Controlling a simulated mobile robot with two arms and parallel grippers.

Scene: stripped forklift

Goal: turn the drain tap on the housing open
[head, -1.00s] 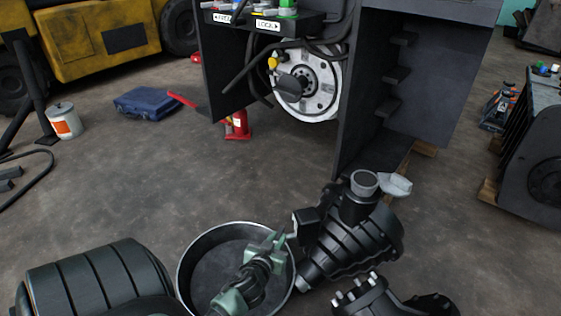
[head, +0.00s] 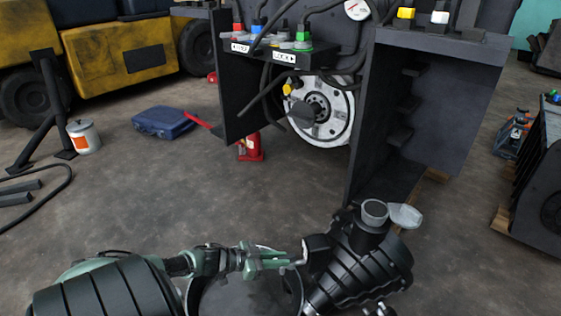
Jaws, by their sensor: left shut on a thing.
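The housing (head: 362,268) is a black ribbed casting at the lower middle right, with a round grey-rimmed neck (head: 374,211) on top. The drain tap (head: 304,251) shows as a small pale lever on the housing's left side, beside a dark block. My left gripper (head: 297,260) reaches in from the left, nearly level. Its jaws are shut on the drain tap, and they partly hide it. How far the tap is turned cannot be told.
A wide round drain pan (head: 196,285) lies on the floor under my left gripper. A dark forklift frame (head: 440,110) with a pale wheel hub (head: 335,115) stands behind the housing. A red jack (head: 250,148) and a blue case (head: 162,122) are farther back.

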